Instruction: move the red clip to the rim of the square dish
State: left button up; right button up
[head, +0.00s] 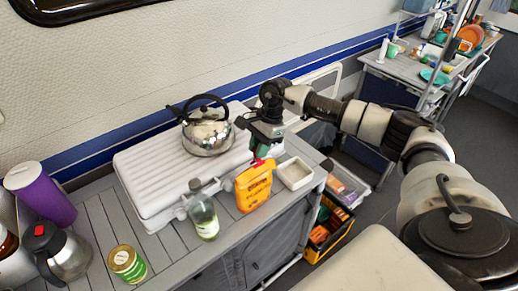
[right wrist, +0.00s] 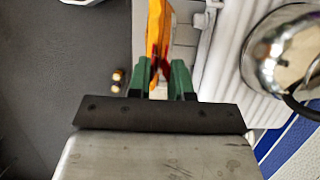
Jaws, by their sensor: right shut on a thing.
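The red clip (head: 258,162) shows as a small red patch at the top of an orange-yellow packet (head: 253,187) in the head view. My right gripper (head: 262,154) is above the packet's top, its green fingers shut on the clip. In the right wrist view, the fingertips (right wrist: 161,78) are beside the packet's edge (right wrist: 158,32), with a little red between them; most of the clip is hidden. The square dish (head: 294,173) is white and shallow, on the counter just right of the packet. My left gripper is not in view.
A steel kettle (head: 207,130) stands on a white ribbed case (head: 160,172) behind. A green tin (head: 127,263), a steel jug (head: 57,252) and a purple tumbler (head: 42,195) are farther left.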

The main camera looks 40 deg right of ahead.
jog(key=shift+r+p, duration=0.65)
jog(key=shift+r, duration=0.9)
